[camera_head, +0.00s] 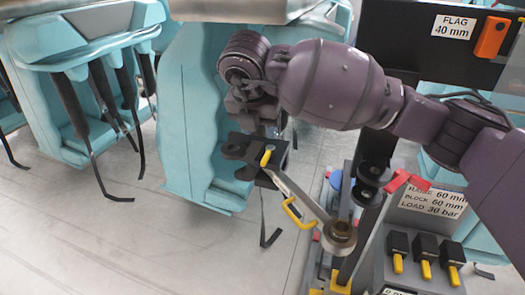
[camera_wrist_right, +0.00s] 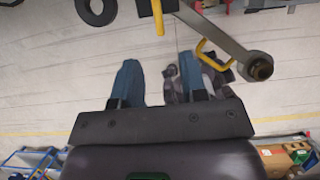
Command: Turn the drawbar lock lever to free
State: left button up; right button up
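The grey drawbar (camera_head: 300,195) slopes down from the teal car's end to a round eye (camera_head: 338,238). A yellow loop handle (camera_head: 292,212) is on its side. A short yellow-tipped lever (camera_head: 266,157), which looks like the lock lever, stands at the drawbar's car end. In the right wrist view the yellow lever (camera_wrist_right: 158,17) and loop handle (camera_wrist_right: 211,52) are at the top. My right gripper (camera_wrist_right: 159,70) is open and empty, its two blue-tipped fingers apart, short of the lever in that view. In the head view its fingers are hard to make out above the lever. My left gripper is out of view.
A dark stand with a red handle (camera_head: 405,182), a label plate (camera_head: 430,203) and several yellow-tipped switches (camera_head: 425,268) is at the lower right. A teal car with black bars (camera_head: 75,100) is at the left. Open grey floor (camera_head: 150,240) lies between and in front.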

aim_at(266, 156)
jog(key=x, duration=1.1)
jog(key=shift+a+p, duration=0.1)
jog(key=shift+p, duration=0.3)
jog(key=shift+c, duration=0.3)
grip_shut()
